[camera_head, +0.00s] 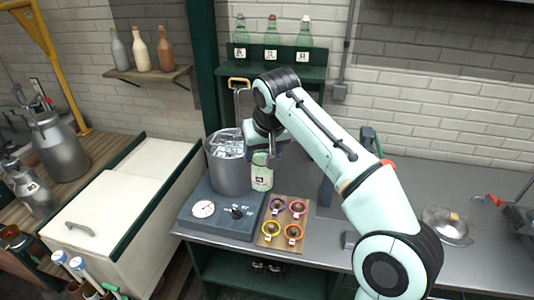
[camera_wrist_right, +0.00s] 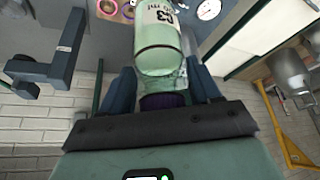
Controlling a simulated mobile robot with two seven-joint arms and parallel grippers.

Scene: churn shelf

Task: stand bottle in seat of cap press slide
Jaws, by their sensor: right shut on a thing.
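A pale green glass bottle (camera_head: 262,178) with a white label hangs roughly upright below my right gripper (camera_head: 264,150), in front of the steel pot. It also shows in the right wrist view (camera_wrist_right: 160,52), between the two blue fingers of my right gripper (camera_wrist_right: 165,92), which is shut on it. A blue-grey frame (camera_head: 326,192), which seems to be part of the cap press, stands to the right, mostly hidden behind my right arm. A similar blue-grey frame shows at the left of the right wrist view (camera_wrist_right: 50,72). The slide and its seat cannot be made out. My left gripper is not in view.
A steel pot (camera_head: 228,172) stands on a grey base with a dial (camera_head: 203,209). A wooden board (camera_head: 267,240) with several coloured rings lies beside it. Green bottles (camera_head: 272,35) stand on the shelf above. A glass dome (camera_head: 447,225) sits on the right of the counter.

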